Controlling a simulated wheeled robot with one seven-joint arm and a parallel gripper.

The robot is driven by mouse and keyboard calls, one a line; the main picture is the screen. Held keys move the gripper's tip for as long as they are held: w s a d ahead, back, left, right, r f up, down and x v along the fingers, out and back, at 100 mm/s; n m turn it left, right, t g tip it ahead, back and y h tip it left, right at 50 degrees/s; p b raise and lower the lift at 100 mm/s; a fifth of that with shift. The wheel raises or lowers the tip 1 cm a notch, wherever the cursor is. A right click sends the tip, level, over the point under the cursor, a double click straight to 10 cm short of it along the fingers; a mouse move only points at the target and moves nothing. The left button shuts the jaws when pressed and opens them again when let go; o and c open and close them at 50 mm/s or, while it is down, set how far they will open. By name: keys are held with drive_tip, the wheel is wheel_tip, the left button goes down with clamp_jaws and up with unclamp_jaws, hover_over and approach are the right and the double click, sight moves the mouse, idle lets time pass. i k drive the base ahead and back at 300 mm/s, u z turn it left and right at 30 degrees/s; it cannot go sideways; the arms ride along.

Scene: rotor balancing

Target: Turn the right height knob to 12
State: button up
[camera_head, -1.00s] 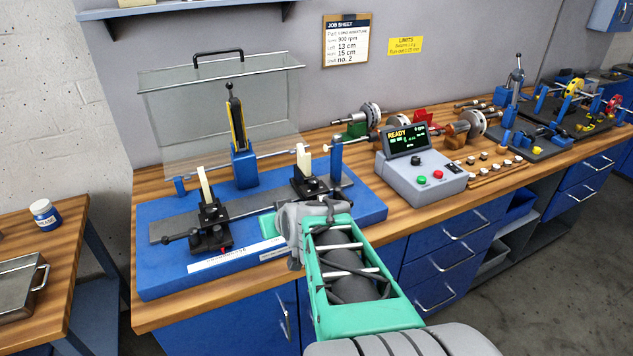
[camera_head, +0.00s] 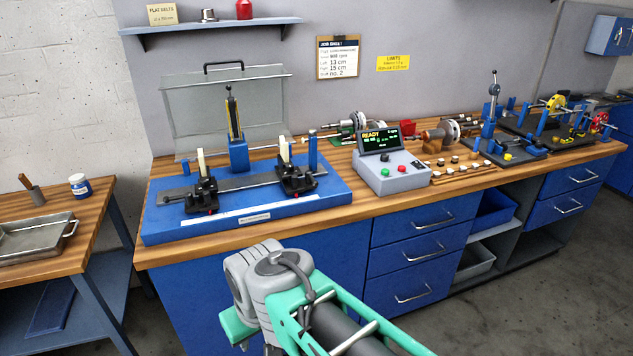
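The blue balancing stand (camera_head: 160,226) is on the wooden bench. Its right black support (camera_head: 297,182) carries an upright cream piece and has small dark knobs low down. I cannot make out which is the height knob or read any number on it. A similar left support (camera_head: 201,193) stands on the same grey rail (camera_head: 243,182). My grey and green arm is low in front of the bench, apart from the stand. The fingers of my gripper do not show.
A grey console (camera_head: 392,177) with a lit "READY" display stands right of the stand. A clear guard (camera_head: 195,105) and blue post (camera_head: 238,154) are behind the rail. The job sheet (camera_head: 338,58) hangs on the wall. A side table (camera_head: 100,228) stands left. Floor shows at the lower right.

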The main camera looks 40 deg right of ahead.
sight(290, 167)
drive_tip(key=u, duration=1.2)
drive_tip(key=k, duration=0.1)
drive_tip(key=z, duration=2.35)
drive_tip(key=i, duration=0.8)
drive_tip(key=u, duration=0.4)
drive_tip(key=i, duration=0.65)
drive_tip(key=u, duration=0.6)
